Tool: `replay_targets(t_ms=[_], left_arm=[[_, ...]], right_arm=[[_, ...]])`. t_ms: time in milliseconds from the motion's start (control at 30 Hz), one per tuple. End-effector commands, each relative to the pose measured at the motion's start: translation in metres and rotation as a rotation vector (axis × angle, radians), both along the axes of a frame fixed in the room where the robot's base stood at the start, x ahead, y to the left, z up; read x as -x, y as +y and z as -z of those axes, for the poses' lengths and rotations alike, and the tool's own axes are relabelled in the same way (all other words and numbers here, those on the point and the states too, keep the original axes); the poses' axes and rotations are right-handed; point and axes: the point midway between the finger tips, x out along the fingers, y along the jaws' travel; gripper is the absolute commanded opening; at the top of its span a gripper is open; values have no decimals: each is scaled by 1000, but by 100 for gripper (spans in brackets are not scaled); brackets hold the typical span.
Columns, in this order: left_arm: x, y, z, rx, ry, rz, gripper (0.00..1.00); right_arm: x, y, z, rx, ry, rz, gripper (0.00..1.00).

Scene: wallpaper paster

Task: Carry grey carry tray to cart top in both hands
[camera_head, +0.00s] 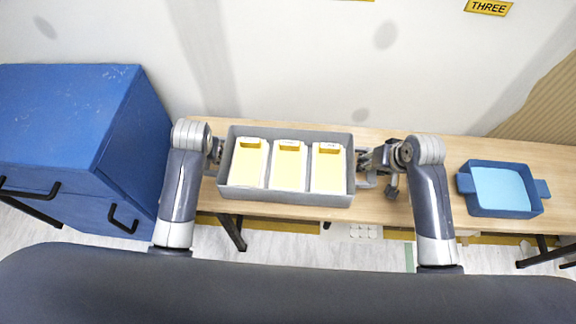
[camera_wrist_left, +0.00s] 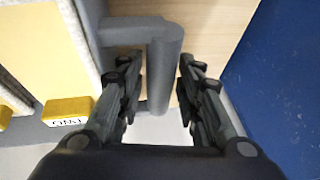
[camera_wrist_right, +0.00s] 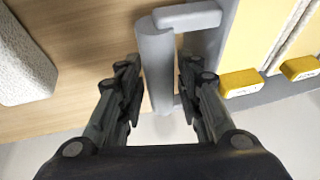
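The grey carry tray (camera_head: 290,195) sits on the wooden table and holds three white-and-yellow boxes (camera_head: 289,165). My left gripper (camera_head: 214,152) is at the tray's left end. In the left wrist view the fingers (camera_wrist_left: 158,85) stand open on both sides of the tray's left handle (camera_wrist_left: 164,62), with gaps showing. My right gripper (camera_head: 366,160) is at the tray's right end. In the right wrist view its fingers (camera_wrist_right: 160,85) stand open on both sides of the right handle (camera_wrist_right: 156,62). The cart top is not clearly identifiable.
A blue cabinet (camera_head: 62,110) stands to the left of the table. A blue tray (camera_head: 500,190) with a light blue inside sits farther right on the table (camera_head: 440,205). A wall with a yellow sign THREE (camera_head: 488,7) is behind. A corrugated brown panel (camera_head: 545,110) leans at the right.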

Motion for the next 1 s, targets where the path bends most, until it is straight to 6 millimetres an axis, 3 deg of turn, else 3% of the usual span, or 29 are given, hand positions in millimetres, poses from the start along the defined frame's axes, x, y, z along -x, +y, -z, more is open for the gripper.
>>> replay_targets(t_ms=[400, 433, 567, 1000], left_arm=[[-3, 2, 7, 0, -1, 0, 33], [-3, 2, 7, 0, -1, 0, 31], [-3, 2, 7, -1, -1, 0, 1], [-4, 2, 3, -1, -4, 0, 0]], right_arm=[[-3, 2, 7, 0, -1, 0, 33], [-3, 2, 7, 0, -1, 0, 31], [-3, 1, 7, 0, -1, 0, 1], [-4, 2, 3, -1, -4, 0, 0]])
